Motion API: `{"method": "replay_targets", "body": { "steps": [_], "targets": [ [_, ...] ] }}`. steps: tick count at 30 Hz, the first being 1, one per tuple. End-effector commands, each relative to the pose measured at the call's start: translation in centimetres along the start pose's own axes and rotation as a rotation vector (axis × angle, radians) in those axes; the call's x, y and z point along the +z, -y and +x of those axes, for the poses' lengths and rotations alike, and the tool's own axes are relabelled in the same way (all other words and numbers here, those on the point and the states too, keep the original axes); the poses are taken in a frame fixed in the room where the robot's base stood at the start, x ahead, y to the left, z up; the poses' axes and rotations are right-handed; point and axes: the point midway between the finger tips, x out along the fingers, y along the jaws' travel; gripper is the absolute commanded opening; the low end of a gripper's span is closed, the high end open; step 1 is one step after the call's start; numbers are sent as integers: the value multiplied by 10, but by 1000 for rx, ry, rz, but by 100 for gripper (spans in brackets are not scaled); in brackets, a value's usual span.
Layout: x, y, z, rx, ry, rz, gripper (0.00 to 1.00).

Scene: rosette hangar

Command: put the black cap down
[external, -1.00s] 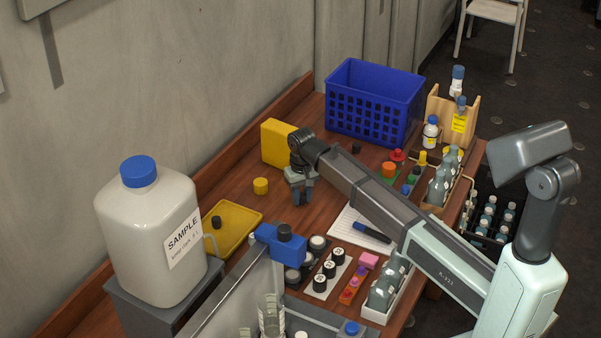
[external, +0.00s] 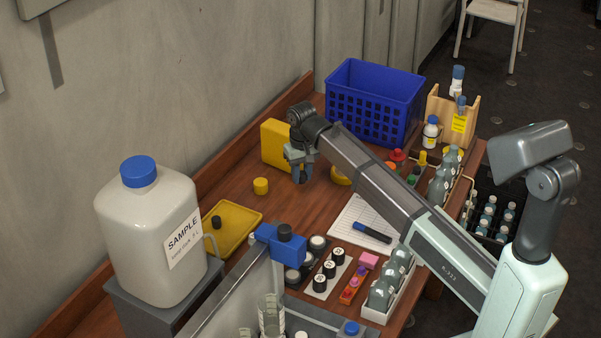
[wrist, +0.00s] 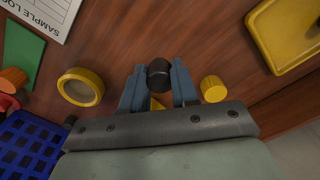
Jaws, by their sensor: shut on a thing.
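My gripper (wrist: 158,84) is shut on the black cap (wrist: 158,73), which sits between the two blue-grey fingertips in the wrist view. In the external view my gripper (external: 300,176) points down over the wooden table, in front of the yellow box (external: 272,143). The cap is hard to make out there, and I cannot tell its exact height above the table. A small yellow cap (external: 260,186) stands to the left of my gripper. Another black cap (external: 216,222) is at the yellow tray, farther left.
A yellow ring (external: 341,176) lies right of my gripper, partly behind my arm. The blue basket (external: 360,115) stands behind. A paper sheet (external: 352,217) with a dark marker (external: 372,232) lies in front.

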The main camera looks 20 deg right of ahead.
Motion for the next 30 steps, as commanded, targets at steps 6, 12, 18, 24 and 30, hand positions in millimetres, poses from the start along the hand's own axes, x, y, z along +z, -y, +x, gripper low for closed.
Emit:
{"method": "replay_targets", "body": {
  "steps": [6,12,18,24,30],
  "targets": [
    [0,2,-15,0,0,-3,0],
    [10,34,-16,0,0,-46,0],
    [31,102,-16,0,1,-136,0],
    [46,166,-18,1,2,-218,0],
    [55,216,-21,1,2,-261,0]
  ]
}}
